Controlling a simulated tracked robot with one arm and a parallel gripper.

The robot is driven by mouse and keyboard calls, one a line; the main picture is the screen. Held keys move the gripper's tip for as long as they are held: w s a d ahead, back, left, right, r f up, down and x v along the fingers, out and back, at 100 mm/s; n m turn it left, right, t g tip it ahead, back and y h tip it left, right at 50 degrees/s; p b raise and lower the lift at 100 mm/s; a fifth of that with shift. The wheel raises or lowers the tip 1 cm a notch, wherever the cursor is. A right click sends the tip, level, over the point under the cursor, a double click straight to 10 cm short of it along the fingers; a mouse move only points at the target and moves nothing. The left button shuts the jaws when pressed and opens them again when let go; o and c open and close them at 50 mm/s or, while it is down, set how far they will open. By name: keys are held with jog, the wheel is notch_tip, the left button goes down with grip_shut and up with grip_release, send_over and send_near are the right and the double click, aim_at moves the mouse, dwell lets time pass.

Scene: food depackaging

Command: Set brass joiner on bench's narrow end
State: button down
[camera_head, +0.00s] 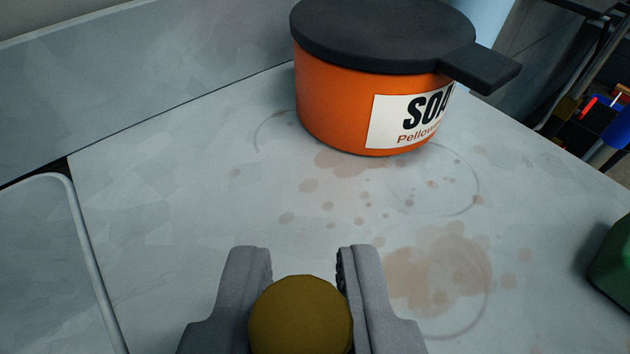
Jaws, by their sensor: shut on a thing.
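My gripper (305,262) is at the bottom middle of the view, with its two grey fingers shut on the brass joiner (300,318). The joiner shows as a round, dull yellow-brown end between the fingers; the rest of it is hidden below the picture's edge. The bench (190,200) is a pale grey top with brown stains and ring marks. The joiner and gripper are over the bench top. I cannot tell how far above it they are.
An orange soap tub (335,105) with a black lid stands at the back middle. A pale rimmed tray or basin (40,270) lies at left. A dark green object (612,265) sits at the right edge. The stained middle is free. A wall or upstand (150,65) runs behind.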

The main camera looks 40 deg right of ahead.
aim_at(311, 295)
jog(key=shift+w+d+f, duration=0.1)
jog(key=shift+w+d, duration=0.7)
jog(key=shift+w, duration=0.25)
jog(key=shift+w+d+f, duration=0.1)
jog(key=shift+w+f, duration=0.05)
jog(key=shift+f, duration=1.6)
jog(key=shift+f, duration=0.1)
jog(key=c, duration=1.3)
grip_release()
jog(key=shift+c, duration=0.2)
jog(key=shift+s+a+r, duration=0.25)
jog(key=shift+s+r, duration=0.1)
jog(key=shift+s, duration=0.05)
jog(key=v, duration=1.1)
jog(key=shift+f, duration=0.15)
